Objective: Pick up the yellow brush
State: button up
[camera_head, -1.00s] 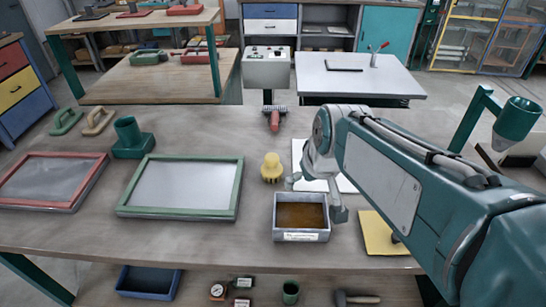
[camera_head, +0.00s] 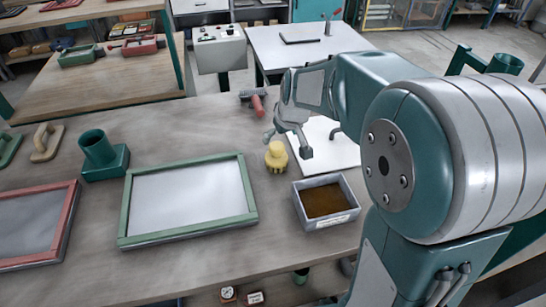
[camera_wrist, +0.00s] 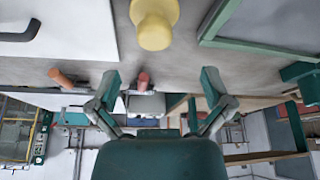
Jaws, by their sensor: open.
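The brush is not between the fingers in the wrist view. The exact height gap cannot be told.
A grey tray of brown material (camera_head: 325,202) stands right of the brush. A green-framed screen (camera_head: 190,197) lies to its left. A white board (camera_head: 335,150) is under and beside my gripper. A red-handled tool (camera_head: 258,104) lies behind. A green holder (camera_head: 103,157) stands left.

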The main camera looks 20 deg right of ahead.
aim_at(277, 145)
jog(key=f, duration=0.1)
jog(key=w+f, duration=0.1)
jog(key=shift+d+f, duration=0.35)
jog(key=x, duration=0.3)
jog(key=w+x, duration=0.1)
jog(key=x, duration=0.1)
jog(key=shift+a+r, duration=0.1)
jog(key=shift+a, duration=0.25)
jog(key=shift+d, duration=0.15)
jog(key=shift+c, duration=0.3)
jog(key=shift+s, duration=0.1)
jog(key=c, duration=1.2)
